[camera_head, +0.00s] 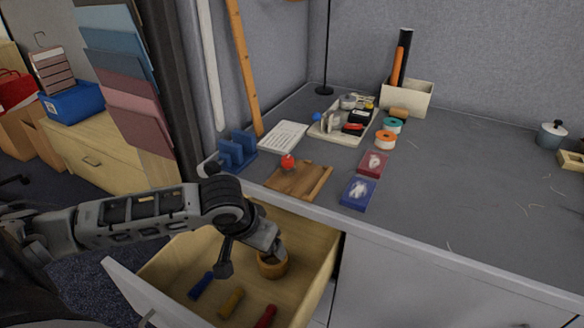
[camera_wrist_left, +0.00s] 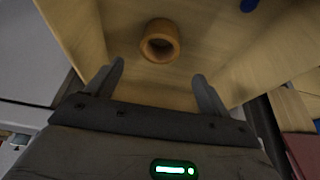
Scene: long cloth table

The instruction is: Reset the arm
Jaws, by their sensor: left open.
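My left arm (camera_head: 150,215) reaches in from the left over the open drawer (camera_head: 150,268). My left gripper (camera_head: 252,262) is above the drawer, open, with nothing between its fingers. In the left wrist view, the open fingers (camera_wrist_left: 160,76) show with a round wooden ring-like piece (camera_wrist_left: 160,40) beyond them, apart from them. That wooden piece (camera_head: 273,268) rests in the drawer, partly hidden by the gripper in the head view. My right gripper is not in view.
The drawer also holds blue (camera_head: 201,285), yellow (camera_head: 231,301) and red (camera_head: 266,317) pieces. On the table (camera_head: 450,190) stand a wooden board (camera_head: 300,183), red (camera_head: 373,163) and blue (camera_head: 357,194) boxes, and a white tray (camera_head: 324,134). The table's right side is mostly clear.

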